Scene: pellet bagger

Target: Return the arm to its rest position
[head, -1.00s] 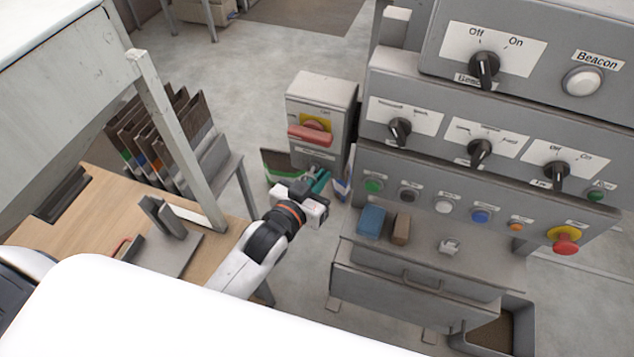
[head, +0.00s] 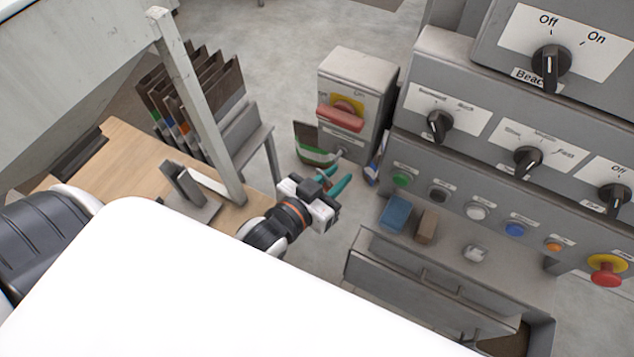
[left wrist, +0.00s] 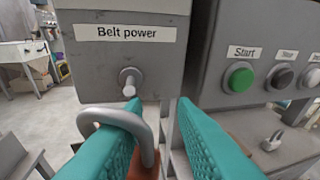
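My left gripper (head: 335,183) reaches in just in front of the Belt power box (head: 355,90) in the head view. Its two teal fingers are apart. In the left wrist view the fingers (left wrist: 160,104) stand apart below the Belt power label (left wrist: 125,33) and a short metal peg (left wrist: 130,82). A thick grey loop (left wrist: 115,114), like a padlock shackle, crosses in front of the left finger, with a red-brown part below it. I cannot tell whether it touches the fingers. My right gripper is not in view.
The grey control panel (head: 450,160) with knobs and buttons stands to the right. Its ledge holds a blue block (head: 396,214), a brown block (head: 427,226) and a small pale object (head: 475,252). A wooden bench (head: 120,160), a grey post (head: 198,110) and a rack of dark folders (head: 195,95) stand left.

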